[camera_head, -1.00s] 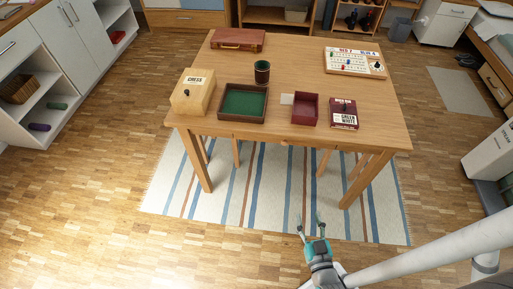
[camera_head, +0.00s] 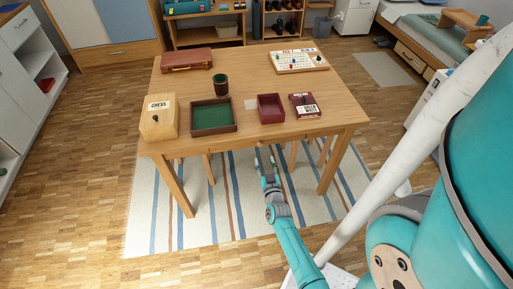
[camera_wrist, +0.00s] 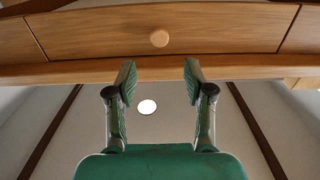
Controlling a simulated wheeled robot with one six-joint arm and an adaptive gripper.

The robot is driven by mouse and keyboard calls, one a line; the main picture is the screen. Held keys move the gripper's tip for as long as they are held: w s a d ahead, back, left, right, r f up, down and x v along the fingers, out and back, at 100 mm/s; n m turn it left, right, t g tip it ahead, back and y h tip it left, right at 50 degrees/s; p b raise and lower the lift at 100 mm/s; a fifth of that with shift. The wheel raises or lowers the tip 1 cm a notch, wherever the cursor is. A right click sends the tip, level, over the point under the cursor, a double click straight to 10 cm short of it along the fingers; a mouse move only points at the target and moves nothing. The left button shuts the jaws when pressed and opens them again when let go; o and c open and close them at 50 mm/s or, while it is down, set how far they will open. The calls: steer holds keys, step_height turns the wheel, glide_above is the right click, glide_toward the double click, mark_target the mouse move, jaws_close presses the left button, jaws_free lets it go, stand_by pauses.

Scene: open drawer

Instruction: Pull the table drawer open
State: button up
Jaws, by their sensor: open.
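The wooden table (camera_head: 235,84) stands ahead with its front edge towards me in the head view. In the wrist view, the drawer front (camera_wrist: 235,30) fills the top of the picture, with a round wooden knob (camera_wrist: 159,38) at its middle. The drawer looks shut, flush with the panels beside it. My gripper (camera_wrist: 158,72) is open and empty, its two fingers apart and pointing at the drawer. The knob lies between the finger lines but above the fingertips in the picture, not touched. In the head view my gripper (camera_head: 265,150) is just in front of the table's front edge.
On the table are a chess box (camera_head: 159,118), a green-lined tray (camera_head: 214,117), a dark red open box (camera_head: 271,108), a card box (camera_head: 305,105), a cup (camera_head: 221,84), a brown case (camera_head: 187,60) and a game board (camera_head: 299,61). A striped rug (camera_head: 150,220) lies underneath.

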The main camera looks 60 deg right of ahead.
mark_target(260, 145)
steer(key=x, duration=0.9)
jaws_close()
